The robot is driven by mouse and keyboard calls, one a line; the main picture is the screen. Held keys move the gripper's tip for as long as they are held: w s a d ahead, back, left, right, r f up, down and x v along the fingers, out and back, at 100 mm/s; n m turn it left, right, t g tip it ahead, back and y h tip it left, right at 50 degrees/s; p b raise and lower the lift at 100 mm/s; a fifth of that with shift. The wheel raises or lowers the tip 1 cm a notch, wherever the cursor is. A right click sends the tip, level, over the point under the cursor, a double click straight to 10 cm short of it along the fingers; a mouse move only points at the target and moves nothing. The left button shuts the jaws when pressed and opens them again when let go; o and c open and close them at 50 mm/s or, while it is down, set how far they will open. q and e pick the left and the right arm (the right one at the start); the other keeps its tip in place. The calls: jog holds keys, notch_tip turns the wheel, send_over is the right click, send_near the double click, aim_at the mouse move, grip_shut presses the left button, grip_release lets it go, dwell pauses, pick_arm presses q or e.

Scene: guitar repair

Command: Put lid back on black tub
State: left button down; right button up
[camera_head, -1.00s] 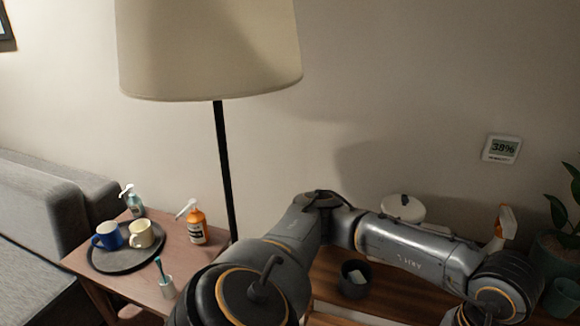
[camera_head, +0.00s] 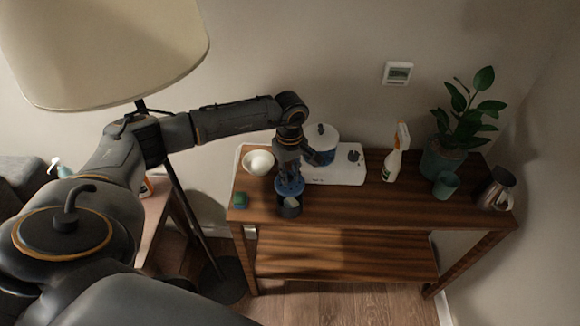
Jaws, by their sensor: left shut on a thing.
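The black tub (camera_head: 290,211) stands open near the front edge of the wooden table, left of its middle, with something pale inside. My left gripper (camera_head: 289,178) points down directly above it, reaching in from the left. It is shut on a small dark blue-grey round thing (camera_head: 289,188), which looks like the lid; the fingers partly hide it. It sits just over the tub's back rim, and I cannot tell whether they touch. My right gripper is out of view.
A white bowl (camera_head: 258,166) and green sponge (camera_head: 240,201) are left. The table's front middle is clear.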

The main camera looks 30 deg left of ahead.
pick_arm(q)
jog(key=shift+d+f+b, duration=0.1)
jog(key=shift+f+b, duration=0.5)
jog(key=shift+f, duration=0.6)
notch_tip(320, 180, down, 3)
jog(key=shift+r+b, duration=0.15)
jog(key=shift+b, duration=0.75)
jog(key=shift+f+b, duration=0.6)
jog(key=shift+f, duration=0.05)
jog(key=shift+b, duration=0.4)
jog(key=shift+f+b, duration=0.15)
jog(key=shift+b, duration=0.4)
dwell(0.6)
jog(key=c, duration=0.7)
grip_release()
